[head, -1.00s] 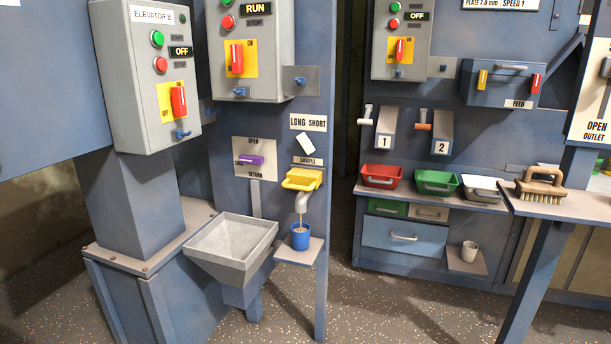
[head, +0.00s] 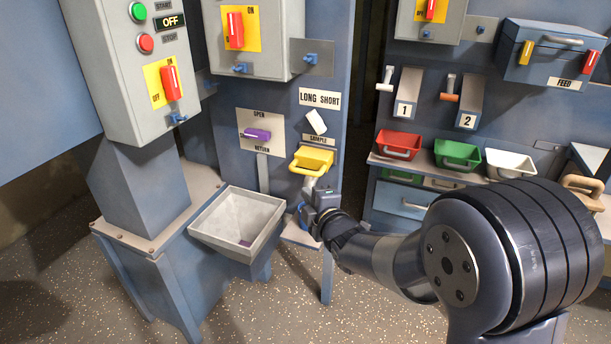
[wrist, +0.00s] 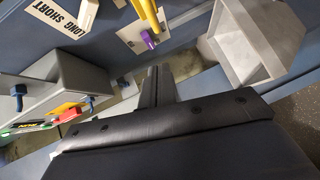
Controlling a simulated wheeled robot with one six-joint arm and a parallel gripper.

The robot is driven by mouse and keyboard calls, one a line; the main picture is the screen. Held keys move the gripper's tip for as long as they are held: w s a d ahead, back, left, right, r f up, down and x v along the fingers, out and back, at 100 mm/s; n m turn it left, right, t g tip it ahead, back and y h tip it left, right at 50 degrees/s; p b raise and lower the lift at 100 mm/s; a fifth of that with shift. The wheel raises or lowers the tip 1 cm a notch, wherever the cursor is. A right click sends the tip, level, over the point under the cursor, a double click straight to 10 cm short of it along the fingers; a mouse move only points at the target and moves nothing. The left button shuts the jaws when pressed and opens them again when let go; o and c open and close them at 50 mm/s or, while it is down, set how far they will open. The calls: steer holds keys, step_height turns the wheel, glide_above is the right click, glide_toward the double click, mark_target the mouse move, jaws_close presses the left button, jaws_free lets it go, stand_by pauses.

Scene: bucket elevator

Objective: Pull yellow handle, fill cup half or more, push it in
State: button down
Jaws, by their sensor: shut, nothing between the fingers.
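The yellow handle (head: 311,160) sits under the SAMPLE label on the blue panel, above the grey spout. Part of it shows as a yellow bar in the wrist view (wrist: 147,14). I cannot tell exactly how far out it stands. My gripper (head: 310,205) is shut and empty, just below the handle, in front of the spout and cup area. Its fingers also show in the wrist view (wrist: 157,80), apart from the yellow bar. The blue cup is almost wholly hidden behind my gripper, so its fill cannot be seen.
A purple handle (head: 256,134) is left of the yellow one. A grey hopper (head: 236,222) stands close to the left of my gripper, with a small purple patch inside. Red (head: 398,145) and green (head: 458,154) bins sit on the right shelf.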

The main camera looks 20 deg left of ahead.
mark_target(306, 161)
steer(key=x, duration=0.3)
steer(key=w+d+x, duration=0.1)
steer(key=x, duration=0.5)
steer(key=shift+w+d+f, duration=0.15)
steer(key=shift+w+d, duration=0.1)
steer(key=shift+d, duration=0.05)
steer(key=shift+w+f, duration=0.15)
steer(key=shift+w, duration=0.3)
steer(key=shift+w, duration=0.15)
steer(key=w, duration=0.4)
steer(key=shift+w+d, duration=0.15)
steer(key=shift+d, duration=0.05)
steer(key=shift+w, duration=0.1)
steer(key=shift+d+r, duration=0.1)
steer(key=shift+r, duration=0.1)
